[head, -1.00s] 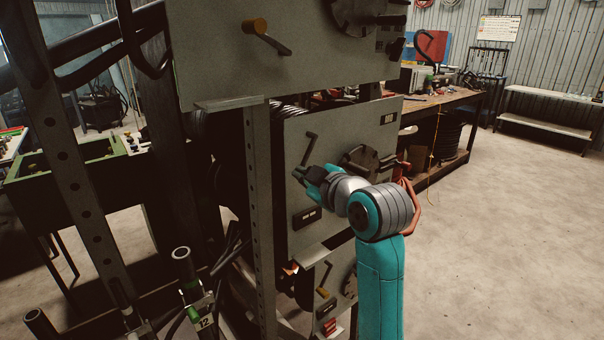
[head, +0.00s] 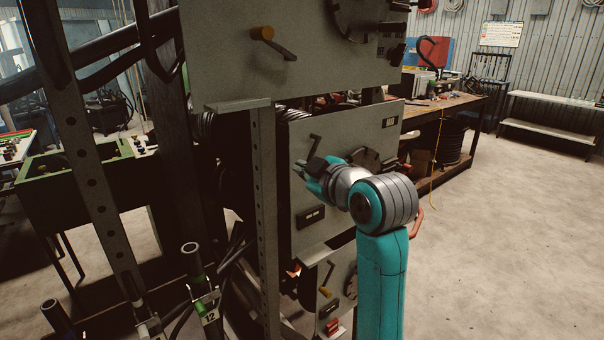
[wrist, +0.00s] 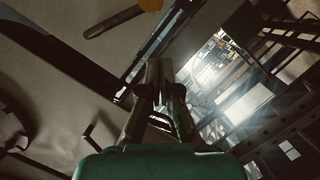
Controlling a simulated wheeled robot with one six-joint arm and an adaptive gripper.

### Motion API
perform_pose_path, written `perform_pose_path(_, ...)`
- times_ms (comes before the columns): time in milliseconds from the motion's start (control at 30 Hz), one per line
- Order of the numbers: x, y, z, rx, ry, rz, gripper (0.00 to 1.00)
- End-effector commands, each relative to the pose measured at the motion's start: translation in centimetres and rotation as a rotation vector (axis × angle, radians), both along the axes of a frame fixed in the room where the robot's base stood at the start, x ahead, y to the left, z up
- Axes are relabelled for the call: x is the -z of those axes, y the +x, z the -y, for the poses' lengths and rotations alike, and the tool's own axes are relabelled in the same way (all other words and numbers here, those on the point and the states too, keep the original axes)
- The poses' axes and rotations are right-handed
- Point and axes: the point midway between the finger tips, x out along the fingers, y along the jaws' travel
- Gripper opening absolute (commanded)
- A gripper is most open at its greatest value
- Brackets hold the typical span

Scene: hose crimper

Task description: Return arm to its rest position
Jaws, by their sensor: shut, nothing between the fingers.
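My gripper (head: 300,169) is at the end of my teal and grey arm, in front of the middle grey panel (head: 345,130) of the machine. In the head view it points left, close to a dark crank handle (head: 313,150); I cannot tell whether it touches it. In the wrist view, the fingers of my gripper (wrist: 166,66) are together with nothing between them. The upper panel (head: 320,50) with its orange-knobbed crank (head: 268,37) is above my gripper.
A perforated metal post (head: 264,220) stands left of the panel. Hose ends on stands (head: 195,265) are at the lower left. A workbench (head: 445,110) is behind at the right. Open concrete floor (head: 510,230) lies to the right.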

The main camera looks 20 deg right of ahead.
Motion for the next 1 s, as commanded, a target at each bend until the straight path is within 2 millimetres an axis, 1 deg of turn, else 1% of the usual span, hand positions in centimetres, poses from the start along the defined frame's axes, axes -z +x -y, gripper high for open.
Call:
perform_pose_path(33, -0.2, -0.9, 0.1, 0.000, -0.001, 0.003, 0.00)
perform_pose_path(100, -0.5, -2.2, 0.2, 0.000, -0.001, 0.003, 0.00)
perform_pose_path(300, -1.0, -5.4, 0.7, 0.000, -0.001, 0.003, 0.00)
perform_pose_path(400, -1.2, -6.5, 0.8, -0.001, 0.000, 0.001, 0.00)
perform_pose_path(500, -1.3, -7.1, 0.8, -0.003, 0.001, 0.002, 0.00)
perform_pose_path(700, -1.1, -7.4, 0.9, -0.002, 0.002, 0.000, 0.00)
perform_pose_path(767, -0.6, -7.3, 0.8, 0.000, 0.010, -0.002, 0.00)
perform_pose_path(867, 1.3, -7.2, 0.7, 0.008, 0.039, -0.011, 0.00)
perform_pose_path(967, 4.3, -7.3, 0.6, 0.023, 0.086, -0.021, 0.00)
perform_pose_path(1000, 5.6, -7.4, 0.5, 0.030, 0.108, -0.026, 0.00)
